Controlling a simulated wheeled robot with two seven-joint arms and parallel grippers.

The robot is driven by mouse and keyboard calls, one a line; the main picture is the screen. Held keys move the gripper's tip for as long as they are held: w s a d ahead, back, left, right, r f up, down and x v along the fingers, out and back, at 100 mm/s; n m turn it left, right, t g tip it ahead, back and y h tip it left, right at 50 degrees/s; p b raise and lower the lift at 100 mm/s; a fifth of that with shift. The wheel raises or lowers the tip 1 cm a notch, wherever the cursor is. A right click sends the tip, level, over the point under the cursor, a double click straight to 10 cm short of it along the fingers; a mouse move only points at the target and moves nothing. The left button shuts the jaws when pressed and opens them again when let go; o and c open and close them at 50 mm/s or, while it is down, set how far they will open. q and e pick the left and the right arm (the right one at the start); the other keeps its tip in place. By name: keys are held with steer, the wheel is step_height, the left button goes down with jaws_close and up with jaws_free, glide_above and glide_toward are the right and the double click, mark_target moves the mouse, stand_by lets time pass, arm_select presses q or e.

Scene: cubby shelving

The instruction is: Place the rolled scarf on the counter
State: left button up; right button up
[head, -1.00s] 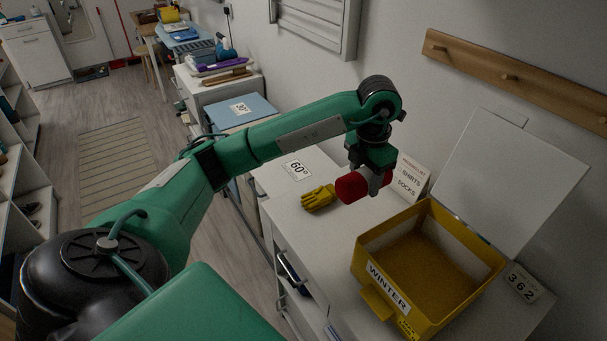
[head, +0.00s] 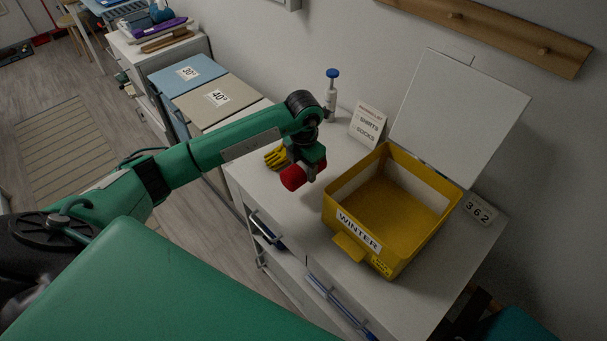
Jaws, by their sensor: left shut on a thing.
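The red rolled scarf (head: 293,177) is in my left gripper (head: 303,172), whose fingers are shut on it. Scarf and gripper are over the left part of the white counter (head: 297,213); whether the scarf touches the top cannot be told. The yellow gloves (head: 275,158) lie on the counter just behind the gripper, partly hidden by my arm. The open yellow WINTER box (head: 395,208) stands on the counter to the right of the scarf and is empty. My right gripper is out of view.
A pump bottle with a blue top (head: 332,95) and a SHIRTS SOCKS card (head: 367,125) stand at the counter's back. A 362 tag (head: 480,208) is right of the box. Lidded bins marked 30° (head: 186,74) and 40° (head: 218,97) are to the left. Bare counter lies in front of the scarf.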

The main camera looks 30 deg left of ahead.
mark_target(304, 179)
arm_select(q)
steer(key=shift+f, duration=0.25)
step_height(304, 179, down, 4)
steer(key=shift+p, duration=0.6)
steer(key=shift+f, duration=0.1)
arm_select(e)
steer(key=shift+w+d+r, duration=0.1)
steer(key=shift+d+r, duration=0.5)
arm_select(q)
steer(key=shift+f, duration=0.15)
steer(key=o, duration=1)
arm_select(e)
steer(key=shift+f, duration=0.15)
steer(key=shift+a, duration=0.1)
